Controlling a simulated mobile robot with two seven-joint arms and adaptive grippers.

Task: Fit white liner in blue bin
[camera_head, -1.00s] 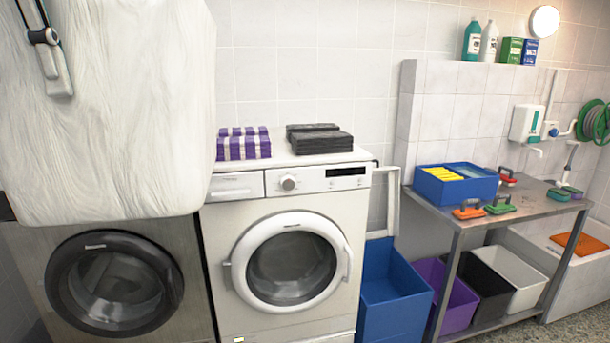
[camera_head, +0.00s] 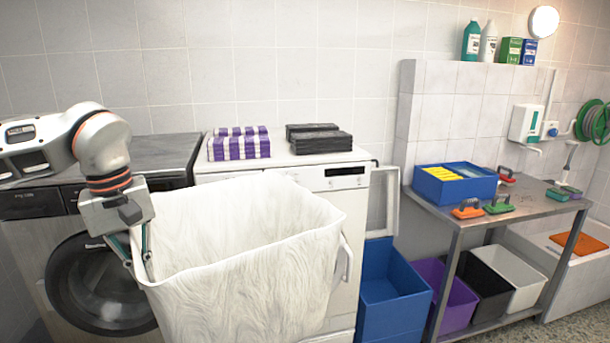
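The white liner (camera_head: 245,265) is a large open-topped, bin-shaped piece with a streaky surface. It hangs upright in front of the white washing machine, its opening facing up. My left gripper (camera_head: 137,262) is shut on the liner's left rim, with its fingers at the near left corner. The blue bin (camera_head: 393,305) stands on the floor to the right of the white washing machine. Its opening shows, and the liner is apart from it, to its left. My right gripper is not in view.
A metal table (camera_head: 520,205) stands right of the bin, with a blue box (camera_head: 455,186) and brushes on top. Below are purple (camera_head: 462,300), black (camera_head: 490,290) and white (camera_head: 520,275) bins. Purple packs (camera_head: 240,146) and dark folded towels (camera_head: 320,141) lie on the washer.

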